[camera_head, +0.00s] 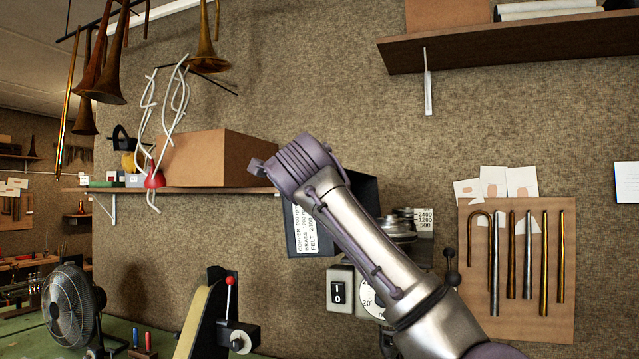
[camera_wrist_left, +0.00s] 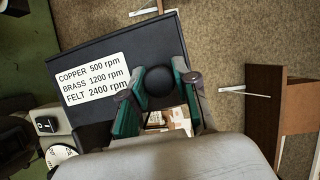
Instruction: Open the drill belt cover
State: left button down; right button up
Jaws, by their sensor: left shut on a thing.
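The drill belt cover (camera_head: 337,232) is a dark panel with a white speed label. In the head view it stands swung out on the left of the drill head, and the stepped pulleys (camera_head: 398,224) show beside it. In the left wrist view the cover (camera_wrist_left: 100,45) fills the upper left, with a round black knob (camera_wrist_left: 160,80). My left gripper (camera_wrist_left: 157,100) is shut on this knob, with a green-padded finger on each side. In the head view my left arm crosses in front of the cover and hides the knob and fingertips. My right gripper is not in view.
A power switch (camera_head: 340,290) and a dial (camera_head: 372,299) are on the drill below the cover. A wall shelf with a cardboard box (camera_head: 220,158) is behind on the left. A belt machine with a red-knobbed lever (camera_head: 229,282) and a fan (camera_head: 70,305) stand lower left.

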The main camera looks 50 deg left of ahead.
pick_arm(q)
jog(key=shift+s+a+f+n, duration=0.25)
jog(key=shift+s+a+n, duration=0.15)
jog(key=shift+a, duration=0.2)
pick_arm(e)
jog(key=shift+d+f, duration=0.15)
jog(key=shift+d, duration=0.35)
pick_arm(q)
jog(key=c, duration=0.8)
grip_release()
jog(key=shift+c, duration=0.2)
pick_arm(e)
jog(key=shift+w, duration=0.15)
pick_arm(q)
jog(key=v, duration=1.2)
jog(key=shift+r, duration=0.2)
